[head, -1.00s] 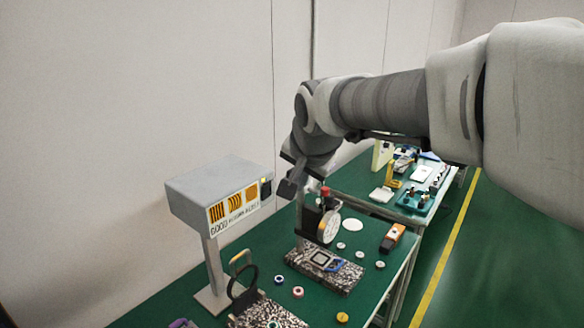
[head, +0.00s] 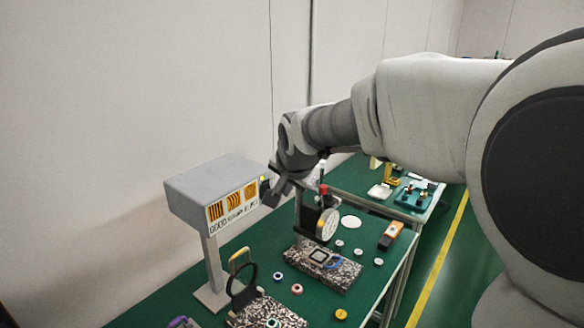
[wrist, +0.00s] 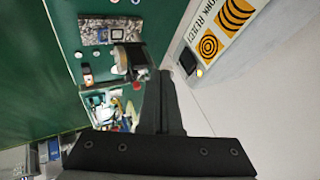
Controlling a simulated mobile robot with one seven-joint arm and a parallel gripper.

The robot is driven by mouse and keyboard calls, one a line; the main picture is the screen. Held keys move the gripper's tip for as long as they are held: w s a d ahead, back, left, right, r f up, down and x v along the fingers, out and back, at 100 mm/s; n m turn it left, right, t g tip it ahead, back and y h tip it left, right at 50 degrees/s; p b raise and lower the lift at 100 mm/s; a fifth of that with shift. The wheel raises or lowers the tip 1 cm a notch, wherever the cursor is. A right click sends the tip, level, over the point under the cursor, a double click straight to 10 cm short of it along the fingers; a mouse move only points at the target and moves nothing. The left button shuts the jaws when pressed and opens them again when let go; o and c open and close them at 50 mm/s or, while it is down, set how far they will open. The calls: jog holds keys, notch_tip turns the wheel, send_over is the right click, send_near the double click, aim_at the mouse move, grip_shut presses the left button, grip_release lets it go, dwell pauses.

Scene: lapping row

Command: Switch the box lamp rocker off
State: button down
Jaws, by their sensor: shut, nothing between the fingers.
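The box lamp (head: 212,185) is a grey box on a post, with striped orange pictures and lettering on its front. In the wrist view its black rocker (wrist: 189,61) sits at the end of the front panel, next to a small lit yellow light (wrist: 199,73). In the head view the yellow light (head: 263,178) shows, and my gripper largely covers the rocker. My gripper (head: 269,198) is shut and empty, its tips close beside the rocker end of the box. In the wrist view the fingers (wrist: 161,76) point just left of the rocker, with a visible gap. Which way the rocker is tipped is unclear.
A dial gauge on a stand (head: 327,224) stands on a speckled block (head: 338,272) below and right of my gripper. A wall is behind.

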aim_at(267, 185)
jog(key=w+a+f+p, duration=0.1)
jog(key=w+a+f, duration=0.1)
jog(key=w+a, duration=0.1)
jog(key=shift+w+a+f, duration=0.15)
jog(key=shift+w+a, duration=0.15)
jog(key=shift+w, duration=0.55)
jog(key=shift+w+a, duration=0.15)
jog(key=shift+a, duration=0.1)
jog(key=shift+r, duration=0.2)
jog(key=shift+r+p, duration=0.45)
jog(key=shift+r, duration=0.25)
